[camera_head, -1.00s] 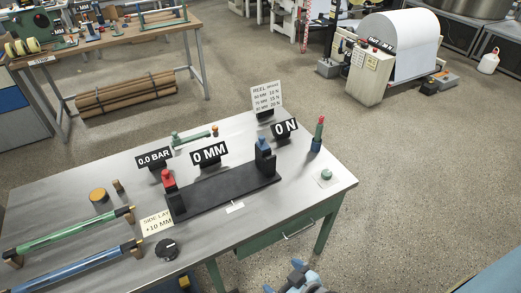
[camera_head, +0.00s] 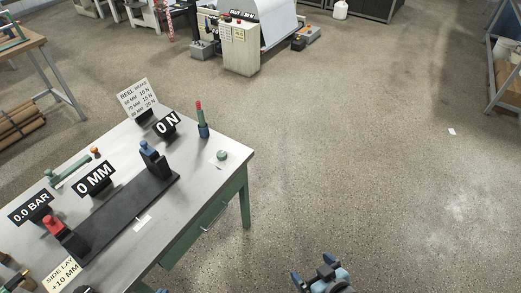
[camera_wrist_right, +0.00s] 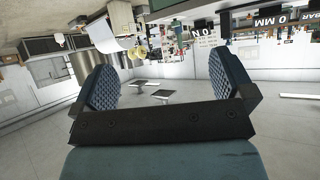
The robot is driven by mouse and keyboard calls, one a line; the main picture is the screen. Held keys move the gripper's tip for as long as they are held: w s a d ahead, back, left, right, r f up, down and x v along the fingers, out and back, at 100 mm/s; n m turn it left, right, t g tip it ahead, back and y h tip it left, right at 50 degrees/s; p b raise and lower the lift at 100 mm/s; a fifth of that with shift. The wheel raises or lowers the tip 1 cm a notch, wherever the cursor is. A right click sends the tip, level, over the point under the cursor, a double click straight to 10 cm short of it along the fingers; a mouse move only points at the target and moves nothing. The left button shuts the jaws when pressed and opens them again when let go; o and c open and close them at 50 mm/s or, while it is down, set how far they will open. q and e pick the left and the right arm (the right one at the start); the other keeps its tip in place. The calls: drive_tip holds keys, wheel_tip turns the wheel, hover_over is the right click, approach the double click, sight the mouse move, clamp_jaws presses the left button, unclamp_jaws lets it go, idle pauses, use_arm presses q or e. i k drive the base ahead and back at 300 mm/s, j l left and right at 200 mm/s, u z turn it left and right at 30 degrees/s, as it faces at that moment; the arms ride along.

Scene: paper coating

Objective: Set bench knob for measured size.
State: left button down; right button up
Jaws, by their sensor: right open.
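The black bench knob (camera_head: 85,290) is cut off by the bottom edge of the head view, beside the side lay card (camera_head: 62,274). A dark measuring rail (camera_head: 120,216) on the bench carries a red-topped block (camera_head: 53,224) and a blue-topped block (camera_head: 149,149), apart with nothing between them. The displays read 0 MM (camera_head: 93,179), 0 N (camera_head: 168,124) and 0.0 BAR (camera_head: 30,208). My right gripper (camera_head: 322,275) is off the bench's right side, over the floor. In the wrist view my right gripper (camera_wrist_right: 160,88) is open and empty. My left gripper is not seen.
The reel brake card (camera_head: 139,98) stands at the bench's back. A machine with a white roll (camera_head: 262,20) stands behind. The floor to the right is open.

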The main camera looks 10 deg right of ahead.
sight(221, 155)
drive_tip(key=i+u, duration=0.4)
drive_tip(key=i+l+u, duration=0.25)
drive_tip(key=i+u, duration=0.15)
